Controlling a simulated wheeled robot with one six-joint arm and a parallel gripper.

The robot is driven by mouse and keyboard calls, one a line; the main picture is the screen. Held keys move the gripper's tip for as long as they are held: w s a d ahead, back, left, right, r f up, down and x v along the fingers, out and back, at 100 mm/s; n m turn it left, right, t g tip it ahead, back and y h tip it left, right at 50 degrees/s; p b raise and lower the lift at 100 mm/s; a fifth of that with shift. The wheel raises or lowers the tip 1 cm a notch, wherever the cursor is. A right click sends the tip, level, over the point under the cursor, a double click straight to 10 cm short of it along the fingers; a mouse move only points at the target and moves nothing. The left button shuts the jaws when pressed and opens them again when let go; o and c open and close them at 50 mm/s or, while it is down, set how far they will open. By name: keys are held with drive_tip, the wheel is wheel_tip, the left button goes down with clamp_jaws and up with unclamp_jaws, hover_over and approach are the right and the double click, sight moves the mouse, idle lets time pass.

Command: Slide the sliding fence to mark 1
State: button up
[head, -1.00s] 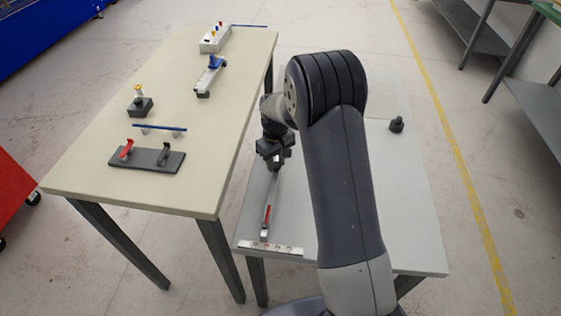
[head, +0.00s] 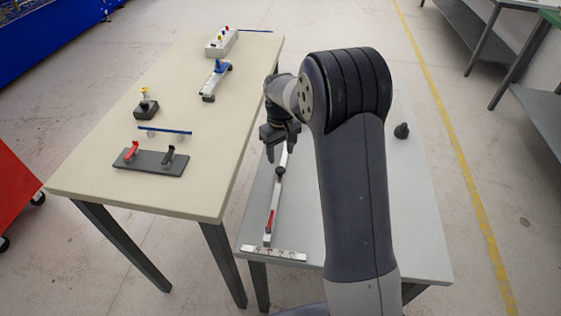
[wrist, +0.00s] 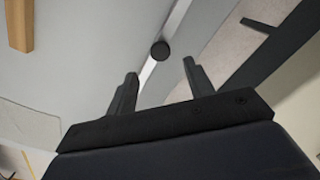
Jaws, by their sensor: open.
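The sliding fence (head: 274,203) is a long silver bar on the grey table, with a red strip near its front end and a dark round knob (head: 279,171) on top. The knob also shows in the wrist view (wrist: 160,50). The fence's front end meets a pale scale plate (head: 285,254) with several small marks, too small to read, near its left-middle part. My gripper (head: 280,157) is open and empty, above the fence. In the wrist view the fingertips (wrist: 160,68) are apart, the knob appearing between and beyond them without contact. The fence's far end is partly hidden by my gripper.
A dark knob-like piece (head: 401,131) stands at the grey table's right. The beige table (head: 110,205) at left holds a clamp base (head: 150,164), a blue rod (head: 165,130), a dark block (head: 146,108) and other fixtures. An orange-brown bar (wrist: 18,25) shows in the wrist view.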

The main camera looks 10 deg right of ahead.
sight(284, 169)
wheel_tip(284, 169, up, 4)
drive_tip(key=shift+r, duration=0.1)
idle(0.4)
wheel_tip(284, 169, down, 11)
drive_tip(key=shift+r, duration=0.15)
drive_tip(key=shift+d, duration=0.2)
drive_tip(key=shift+s+d, duration=0.15)
drive_tip(key=shift+d, duration=0.15)
